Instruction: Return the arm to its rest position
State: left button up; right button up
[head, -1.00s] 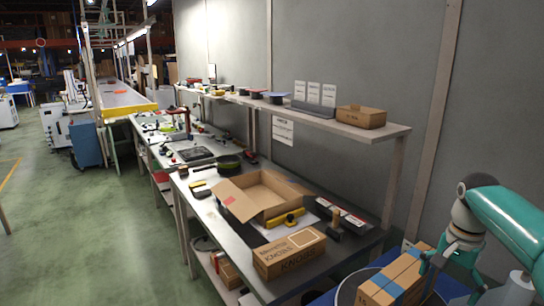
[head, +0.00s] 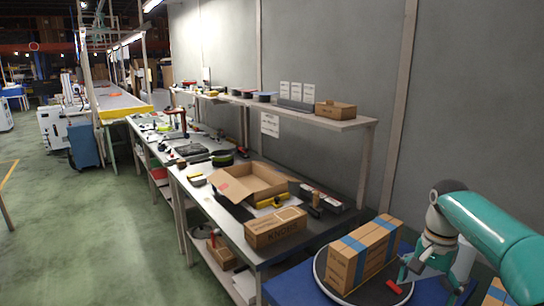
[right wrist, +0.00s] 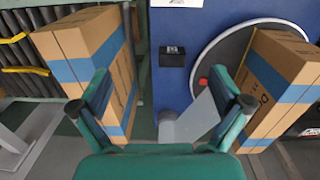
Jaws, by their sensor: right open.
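My right gripper (head: 428,284) is at the lower right of the head view, beside a tall cardboard box with blue tape (head: 362,256). The box stands on a round turntable (head: 322,272) on a blue surface. In the right wrist view the gripper (right wrist: 160,88) is open with nothing between its fingers. That view shows a taped box (right wrist: 275,88) on the round disc (right wrist: 215,55) at the right, apart from the fingers. Another taped box (right wrist: 88,45) stands at the left. My left gripper is out of view.
A workbench at the left of the turntable holds an open carton (head: 236,186), a closed cardboard box (head: 276,228) and tools. A shelf (head: 345,124) runs above it along the wall. A box edge (head: 494,293) shows at the lower right. Green floor (head: 90,230) is clear at the left.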

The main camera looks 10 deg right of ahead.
jog(key=s+a+f+g, duration=0.1)
jog(key=a+f, duration=0.2)
jog(key=f, duration=0.2)
jog(key=s+a+f+n+g, duration=0.1)
jog(key=a+f, duration=0.2)
jog(key=f, duration=0.2)
jog(key=s+a+f+n+g+y, duration=0.1)
jog(key=a+f, duration=0.2)
jog(key=f, duration=0.2)
jog(key=shift+f, duration=0.35)
jog(key=s+a+f+n+t+y, duration=0.1)
jog(key=s+a+f+n, duration=0.3)
jog(key=s+a+f, duration=0.4)
jog(key=s+a+f+n+t+y, duration=0.1)
jog(key=s+a+f+n+t, duration=0.2)
jog(key=s+a+f, duration=0.5)
jog(key=shift+s+a+f+n+y, duration=0.45)
jog(key=shift+a+f, duration=1.25)
jog(key=shift+f, duration=0.95)
jog(key=shift+w, duration=0.1)
